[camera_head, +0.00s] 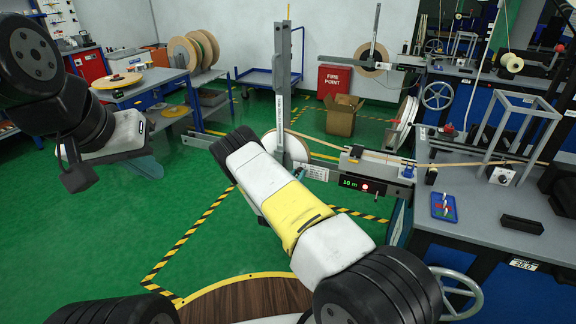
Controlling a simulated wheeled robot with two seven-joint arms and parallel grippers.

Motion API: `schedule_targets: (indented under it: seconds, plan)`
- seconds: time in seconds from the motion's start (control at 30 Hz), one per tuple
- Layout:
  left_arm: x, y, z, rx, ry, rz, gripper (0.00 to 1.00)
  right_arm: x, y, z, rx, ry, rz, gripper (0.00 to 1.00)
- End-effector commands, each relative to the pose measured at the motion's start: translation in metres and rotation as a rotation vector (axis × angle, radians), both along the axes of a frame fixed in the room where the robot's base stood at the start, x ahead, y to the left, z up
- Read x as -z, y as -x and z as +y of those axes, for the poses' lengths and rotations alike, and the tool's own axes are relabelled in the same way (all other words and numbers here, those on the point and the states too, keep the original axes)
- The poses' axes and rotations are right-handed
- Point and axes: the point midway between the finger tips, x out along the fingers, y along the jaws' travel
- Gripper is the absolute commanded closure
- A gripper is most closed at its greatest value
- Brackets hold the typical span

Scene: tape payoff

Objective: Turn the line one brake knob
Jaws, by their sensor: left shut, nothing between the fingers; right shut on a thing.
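The line one payoff stand has a tall grey post (283,85) with a pale reel (291,148) behind it. My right arm reaches across the middle to the foot of this post. My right gripper (299,173) shows only as a small teal piece beside the post, at the reel's hub. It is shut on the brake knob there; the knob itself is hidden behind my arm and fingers. My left gripper (150,167) is at the left, well away from the stand, shut and empty, pointing down over the green floor.
A tape runs from the stand past a box with a "10 m" display (362,185) to the grey bench (480,225) at right. A carton (341,118) and red fire point box (340,82) stand behind. A blue workbench (130,85) is at left. Green floor between is clear.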

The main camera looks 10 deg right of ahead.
Motion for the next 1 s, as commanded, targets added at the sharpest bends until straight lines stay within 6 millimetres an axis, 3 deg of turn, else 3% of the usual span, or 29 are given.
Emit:
schedule_targets:
  seconds: [0.47, 1.0]
  plan:
    - [0.0, 0.0, 0.0, 0.0, 0.0, 0.0, 1.0, -0.0001, 0.0001, 0.0006, -0.002, 0.098, 0.067, 1.0]
    - [0.0, 0.0, 0.0, 0.0, 0.0, 0.0, 1.0, -0.0005, 0.0005, 0.0007, -0.003, 0.461, 0.311, 1.0]
